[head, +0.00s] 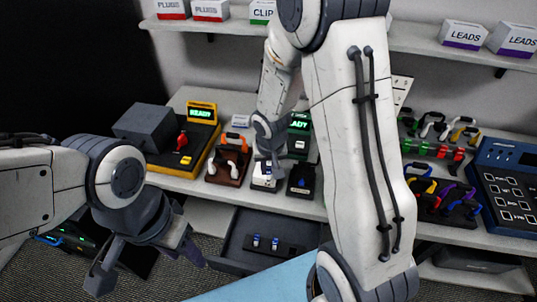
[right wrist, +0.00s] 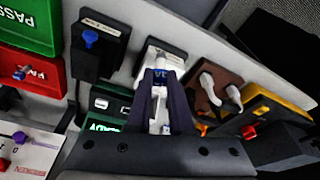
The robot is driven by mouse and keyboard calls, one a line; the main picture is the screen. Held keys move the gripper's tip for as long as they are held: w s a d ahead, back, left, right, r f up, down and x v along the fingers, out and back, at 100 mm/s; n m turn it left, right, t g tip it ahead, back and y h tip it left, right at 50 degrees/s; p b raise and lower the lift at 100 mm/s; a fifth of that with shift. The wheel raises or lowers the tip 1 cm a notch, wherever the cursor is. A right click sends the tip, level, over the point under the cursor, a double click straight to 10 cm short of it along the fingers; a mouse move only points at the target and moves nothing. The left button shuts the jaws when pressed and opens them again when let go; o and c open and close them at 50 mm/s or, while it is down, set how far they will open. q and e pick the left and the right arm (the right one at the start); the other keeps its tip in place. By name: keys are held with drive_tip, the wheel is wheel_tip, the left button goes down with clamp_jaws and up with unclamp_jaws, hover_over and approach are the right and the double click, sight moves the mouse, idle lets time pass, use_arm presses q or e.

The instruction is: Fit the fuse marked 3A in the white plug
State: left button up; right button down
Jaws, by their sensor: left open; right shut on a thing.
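My right gripper (right wrist: 160,82) is shut on a small fuse (right wrist: 158,78) with a blue band and pale ends; its marking is not clearly legible. In the head view the right gripper (head: 267,163) is low over the white plug (head: 264,183) on the bench. The plug's white body (right wrist: 172,59) shows just beyond the fingertips in the right wrist view. I cannot tell whether the fuse touches or sits in it. Two more blue-banded fuses (head: 256,240) (head: 275,243) stand in the open drawer. My left gripper (head: 146,264) is open and empty, left of the drawer.
A black stand (head: 300,180) with a blue piece is right of the plug, and a brown stand (head: 226,170) with white pieces is left. A yellow-based tester (head: 184,143) reads READY. The open drawer (head: 228,244) juts out below the bench. Coloured leads (head: 440,195) lie at right.

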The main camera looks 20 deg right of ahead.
drive_tip(key=w+d+r+m+t+h+b, duration=0.1)
drive_tip(key=w+r+m+t+h+b, duration=0.1)
drive_tip(key=w+r+m+h+b, duration=0.3)
drive_tip(key=shift+w+f+n+y+b, duration=0.15)
drive_tip(key=shift+f+y+b, duration=0.2)
drive_tip(key=shift+f+b, duration=0.55)
drive_tip(key=shift+f+n+y+b, duration=0.2)
drive_tip(key=shift+f+y+b, duration=0.2)
drive_tip(key=shift+f, duration=0.85)
drive_tip(key=shift+w+f+n+y+b, duration=0.15)
drive_tip(key=shift+f+y+b, duration=0.2)
drive_tip(key=shift+f+b, duration=1.2)
drive_tip(key=shift+f, duration=0.1)
drive_tip(key=shift+b, duration=0.65)
drive_tip(key=shift+f+b, duration=0.5)
drive_tip(key=shift+b, duration=0.45)
drive_tip(key=shift+f+b, duration=0.2)
drive_tip(key=shift+b, duration=0.1)
drive_tip(key=shift+f+b, duration=0.1)
drive_tip(key=shift+b, duration=0.2)
